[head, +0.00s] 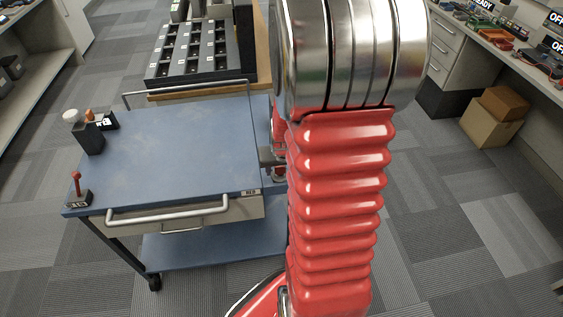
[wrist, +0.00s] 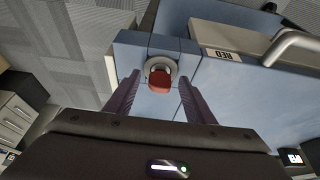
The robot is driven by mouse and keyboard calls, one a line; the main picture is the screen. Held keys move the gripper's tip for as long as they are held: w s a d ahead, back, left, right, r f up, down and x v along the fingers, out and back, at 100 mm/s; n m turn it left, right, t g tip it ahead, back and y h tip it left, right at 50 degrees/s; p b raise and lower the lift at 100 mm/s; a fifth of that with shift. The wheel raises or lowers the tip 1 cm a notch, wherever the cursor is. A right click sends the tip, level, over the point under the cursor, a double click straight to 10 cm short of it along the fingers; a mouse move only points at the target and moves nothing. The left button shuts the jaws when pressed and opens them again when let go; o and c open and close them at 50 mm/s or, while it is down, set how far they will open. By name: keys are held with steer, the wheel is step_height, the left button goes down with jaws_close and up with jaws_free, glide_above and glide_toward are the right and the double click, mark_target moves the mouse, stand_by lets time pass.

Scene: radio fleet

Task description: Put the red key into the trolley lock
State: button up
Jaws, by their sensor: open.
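The red key (wrist: 159,84) shows in the wrist view at the round grey lock (wrist: 160,61) on the blue trolley (head: 180,140). Its red head stands in front of the lock's ring. How deep it sits is hidden. My gripper (wrist: 160,78) is open, with one purple finger on each side of the red head and gaps between. In the head view, my red arm covers the key and most of the gripper.
A small red lever (head: 77,187) and a dark holder (head: 89,138) stand on the trolley's left side. A compartment tray (head: 196,50) is behind.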

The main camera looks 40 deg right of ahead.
steer(key=v, duration=1.3)
steer(key=shift+s+r, duration=0.15)
steer(key=shift+r, duration=0.1)
stand_by(0.9)
steer(key=s+a+r+n+y, duration=0.1)
steer(key=a+r+n, duration=0.1)
steer(key=a, duration=0.6)
steer(key=s+a+r+n+t, duration=0.1)
steer(key=s+a+r+n, duration=0.1)
steer(key=a+r, duration=0.3)
steer(key=s+a+r+n+t+y, duration=0.1)
steer(key=a+r, duration=0.3)
steer(key=a, duration=0.7)
steer(key=shift+s+n+y, duration=0.3)
steer(key=shift+s+n, duration=0.4)
steer(key=shift+n, duration=0.2)
steer(key=shift+c, duration=0.4)
